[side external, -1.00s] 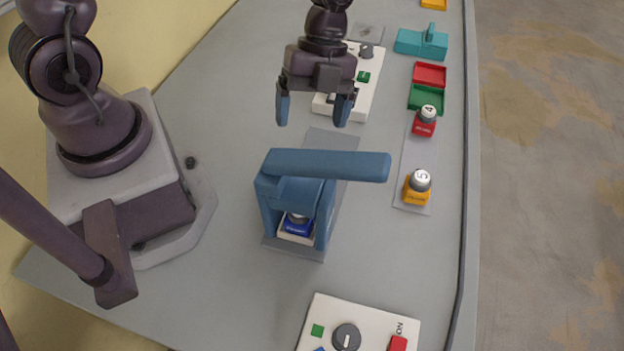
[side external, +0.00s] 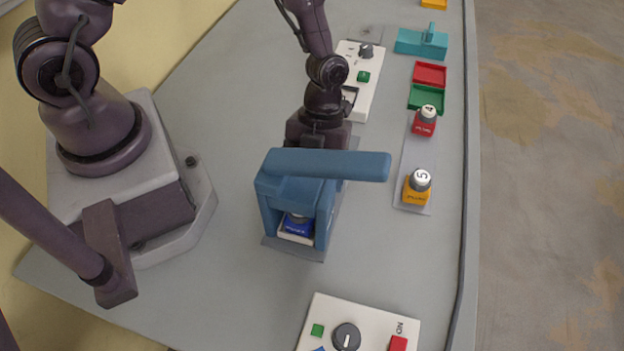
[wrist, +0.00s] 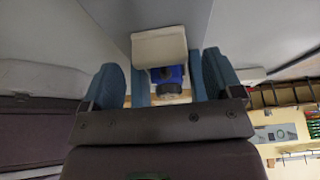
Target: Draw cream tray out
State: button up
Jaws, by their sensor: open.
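The cream tray (side external: 295,238) sits low inside the blue housing (side external: 325,164), with a blue block (side external: 297,226) on it. In the wrist view the cream tray (wrist: 158,46) shows a broad cream face, with the blue block (wrist: 167,74) and its grey round top just behind it. My gripper (wrist: 163,72) is open, one blue finger on each side of the tray and block in that view. I cannot tell whether the fingers touch anything. In the side view the housing's long blue top bar hides my fingers; only my wrist shows behind it.
A cream panel with a dial (side external: 346,336) lies at the front, and another cream panel (side external: 357,86) lies behind my arm. Red and orange numbered blocks (side external: 418,188) stand on a strip at right. Green and red open boxes (side external: 428,98) are beyond.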

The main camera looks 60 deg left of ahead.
jog(key=shift+x, duration=1.15)
jog(key=c, duration=1.3)
jog(key=w+a, duration=0.9)
jog(key=o, duration=1.1)
jog(key=shift+o, duration=1)
jog(key=shift+d, duration=0.1)
